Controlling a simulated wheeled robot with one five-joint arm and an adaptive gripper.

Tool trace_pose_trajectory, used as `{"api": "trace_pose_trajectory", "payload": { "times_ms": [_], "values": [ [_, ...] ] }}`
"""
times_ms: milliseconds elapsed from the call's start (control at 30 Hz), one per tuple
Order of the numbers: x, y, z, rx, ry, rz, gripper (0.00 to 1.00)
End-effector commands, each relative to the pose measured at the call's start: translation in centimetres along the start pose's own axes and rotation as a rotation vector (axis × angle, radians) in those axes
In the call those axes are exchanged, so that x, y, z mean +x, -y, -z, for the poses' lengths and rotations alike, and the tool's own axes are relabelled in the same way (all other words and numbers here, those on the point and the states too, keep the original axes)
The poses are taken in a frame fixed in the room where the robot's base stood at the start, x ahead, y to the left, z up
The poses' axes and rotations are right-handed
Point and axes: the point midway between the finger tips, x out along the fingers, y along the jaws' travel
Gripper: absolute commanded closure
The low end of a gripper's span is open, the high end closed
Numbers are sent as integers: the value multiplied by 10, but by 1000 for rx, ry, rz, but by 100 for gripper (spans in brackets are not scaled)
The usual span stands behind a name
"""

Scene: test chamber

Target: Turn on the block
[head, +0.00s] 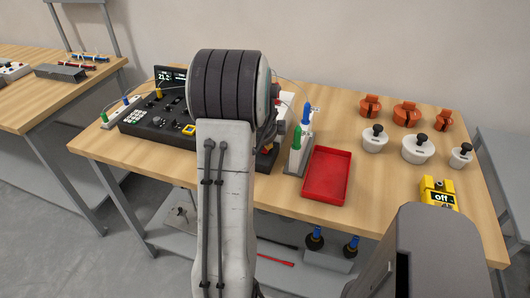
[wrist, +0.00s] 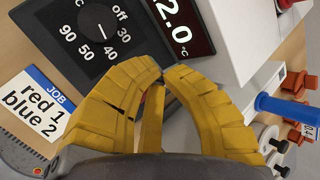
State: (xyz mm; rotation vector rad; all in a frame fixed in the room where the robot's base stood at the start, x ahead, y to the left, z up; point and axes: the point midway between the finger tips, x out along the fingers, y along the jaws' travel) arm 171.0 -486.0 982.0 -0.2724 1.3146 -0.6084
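In the wrist view, a black dial panel (wrist: 88,50) has a round knob, with "off", 30, 40, 50 and 90 among the marks around it. Beside it, a dark display (wrist: 182,22) reads "2.0 °C", cut off by the frame edge. The yellow fingers of my gripper (wrist: 162,75) reach toward the panel and display, their tips together with nothing seen between them. I cannot tell whether they touch anything. In the head view my arm hides my gripper and part of the equipment. A yellow box (head: 438,194) reading "off" stands at the right.
A job card (wrist: 35,105) reads "red 1 blue 2". The wooden table also holds a black console (head: 150,130), a red tray (head: 327,176), a rack with green and blue handles (head: 297,160), white lidded pots (head: 418,150) and orange items (head: 406,114). Bare wood surrounds the pots.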

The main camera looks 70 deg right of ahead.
Motion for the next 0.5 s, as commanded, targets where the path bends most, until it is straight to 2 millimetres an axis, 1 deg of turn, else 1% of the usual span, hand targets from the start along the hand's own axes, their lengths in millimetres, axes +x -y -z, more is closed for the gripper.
{"api": "trace_pose_trajectory", "payload": {
  "times_ms": [67,100,167,500],
  "values": [
    [0,0,0,0,0,0,100],
    [0,0,0,0,0,0,95],
    [0,0,0,0,0,0,100],
    [0,0,0,0,0,0,100]
  ]
}}
